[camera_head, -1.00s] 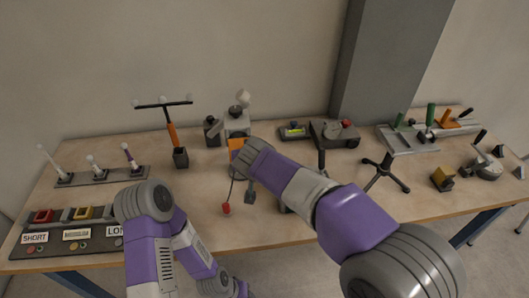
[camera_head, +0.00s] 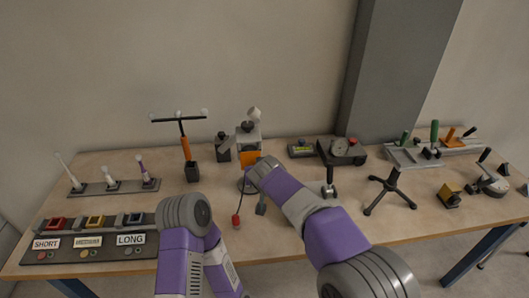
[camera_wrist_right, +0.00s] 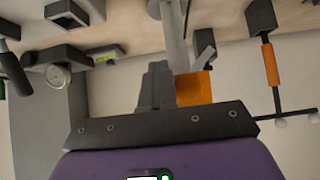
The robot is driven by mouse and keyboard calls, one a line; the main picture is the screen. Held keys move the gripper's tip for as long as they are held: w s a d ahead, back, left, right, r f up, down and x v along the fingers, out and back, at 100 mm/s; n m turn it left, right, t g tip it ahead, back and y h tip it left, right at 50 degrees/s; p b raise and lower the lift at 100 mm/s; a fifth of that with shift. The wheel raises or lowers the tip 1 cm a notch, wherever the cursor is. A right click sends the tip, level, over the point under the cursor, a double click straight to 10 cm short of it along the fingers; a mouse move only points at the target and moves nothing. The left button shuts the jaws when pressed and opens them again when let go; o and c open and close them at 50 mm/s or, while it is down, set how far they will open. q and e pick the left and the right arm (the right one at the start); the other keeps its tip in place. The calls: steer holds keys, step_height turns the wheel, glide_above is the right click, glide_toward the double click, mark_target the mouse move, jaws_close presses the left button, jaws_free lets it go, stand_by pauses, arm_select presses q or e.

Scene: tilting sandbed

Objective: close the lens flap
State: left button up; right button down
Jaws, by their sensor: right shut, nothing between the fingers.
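An orange square plate (camera_head: 250,158), which may be the lens flap, is on the front of a grey upright device (camera_head: 248,137) near the table's middle. In the right wrist view the orange plate (camera_wrist_right: 193,88) is just beyond my right gripper (camera_wrist_right: 158,70), to the right of its fingers. The fingers are shut and empty; I cannot tell whether they touch the plate. In the head view my right wrist covers the gripper and the plate's lower part. My left arm stands at the front edge, and its gripper is out of view.
A T-bar with an orange handle (camera_head: 185,148) stands left of the device. A red bulb on a cord (camera_head: 236,221) hangs below it. A grey box with a dial (camera_head: 340,152) and a black tripod stand (camera_head: 390,190) are to the right. A labelled switch panel (camera_head: 90,240) is front left.

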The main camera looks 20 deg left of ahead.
steer(key=shift+w+a+f, duration=0.25)
steer(key=shift+w, duration=0.05)
steer(key=shift+f, duration=0.1)
stand_by(0.5)
